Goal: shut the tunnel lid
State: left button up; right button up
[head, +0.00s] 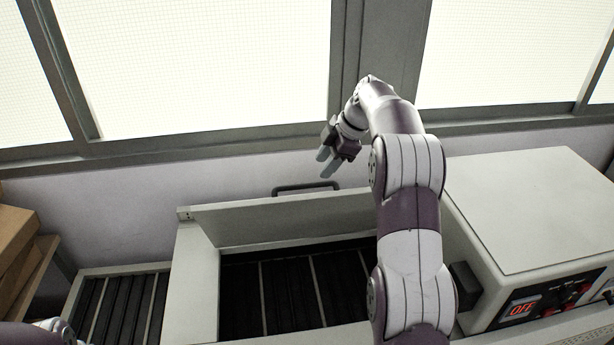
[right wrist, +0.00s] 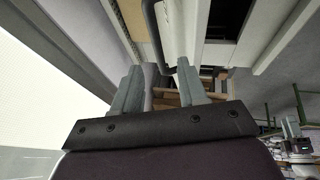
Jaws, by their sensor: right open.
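The tunnel lid (head: 290,219) stands raised at the back of the pale machine, leaving the dark slatted inside (head: 290,290) uncovered. A dark bar handle (head: 305,186) sits on the lid's top edge; it also shows in the right wrist view (right wrist: 152,25), ahead of the fingers. My right gripper (head: 327,162) is open and empty. It appears just above the handle's right end in the head view, apart from it. In the right wrist view the two grey fingers (right wrist: 160,72) have nothing between them. My right arm hides the right end of the lid. My left gripper is out of view.
A pale control box (head: 530,210) with a red OFF display stands to the right. A roller conveyor (head: 118,305) lies left of the tunnel, with cardboard boxes (head: 15,240) at the far left. The wall and windows (head: 200,70) are close behind the lid.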

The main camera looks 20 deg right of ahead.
aim_at(308, 185)
jog(key=p+x, duration=0.1)
jog(key=x, duration=0.4)
jog(key=p+x, duration=0.1)
jog(key=x, duration=0.1)
jog(key=shift+w+a+p, duration=0.15)
jog(key=shift+w+p, duration=0.15)
jog(key=shift+w, duration=0.15)
jog(key=shift+s+f, duration=0.15)
jog(key=shift+f, duration=0.25)
grip_shut()
